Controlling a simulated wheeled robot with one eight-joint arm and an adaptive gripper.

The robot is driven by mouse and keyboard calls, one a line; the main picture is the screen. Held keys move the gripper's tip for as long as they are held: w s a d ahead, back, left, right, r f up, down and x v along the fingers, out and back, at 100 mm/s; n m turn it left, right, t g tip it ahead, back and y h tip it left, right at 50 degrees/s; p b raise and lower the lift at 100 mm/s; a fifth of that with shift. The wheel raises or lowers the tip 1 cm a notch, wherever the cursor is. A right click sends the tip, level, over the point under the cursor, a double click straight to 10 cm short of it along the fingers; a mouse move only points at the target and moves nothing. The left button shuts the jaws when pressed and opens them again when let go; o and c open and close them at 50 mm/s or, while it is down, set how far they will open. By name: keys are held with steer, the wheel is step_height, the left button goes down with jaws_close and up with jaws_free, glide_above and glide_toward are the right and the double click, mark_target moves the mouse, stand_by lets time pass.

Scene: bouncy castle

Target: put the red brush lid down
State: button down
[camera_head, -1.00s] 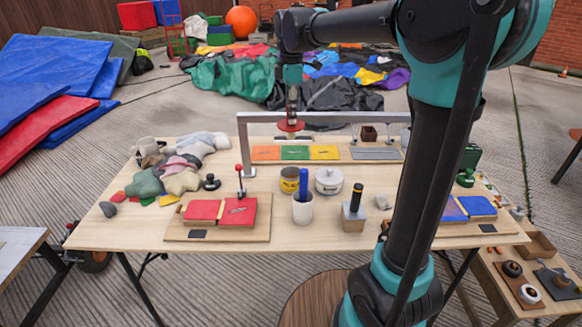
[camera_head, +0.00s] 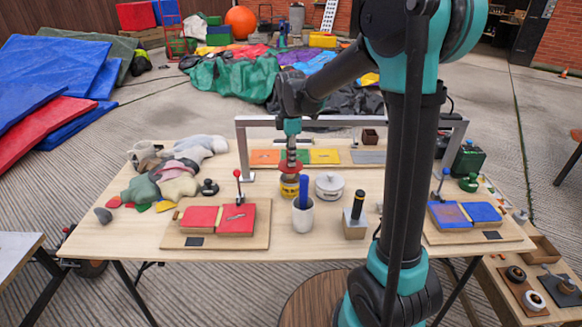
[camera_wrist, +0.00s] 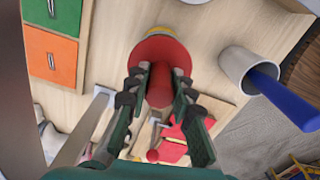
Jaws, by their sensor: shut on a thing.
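The red brush lid (camera_head: 290,168) is a round red disc with a thick red knob. It also shows in the wrist view (camera_wrist: 150,52), with the knob between my fingers. My gripper (camera_wrist: 159,88) is shut on that knob. In the head view my gripper (camera_head: 291,158) points down over the table, with the lid below it. The lid is directly over a yellow tin (camera_head: 289,190) and hides its top. The tin's yellow edge (camera_wrist: 178,36) shows behind the lid in the wrist view. I cannot tell whether lid and tin touch.
A grey metal frame (camera_head: 243,150) rises behind. Red blocks (camera_head: 237,219) lie on a board at front left. Bare tabletop (camera_head: 120,235) is at far left.

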steer(key=shift+f, duration=2.15)
steer(key=c, duration=1.3)
jaws_free()
steer(key=shift+f, duration=0.1)
step_height(320, 180, up, 12)
steer(key=shift+r, duration=0.15)
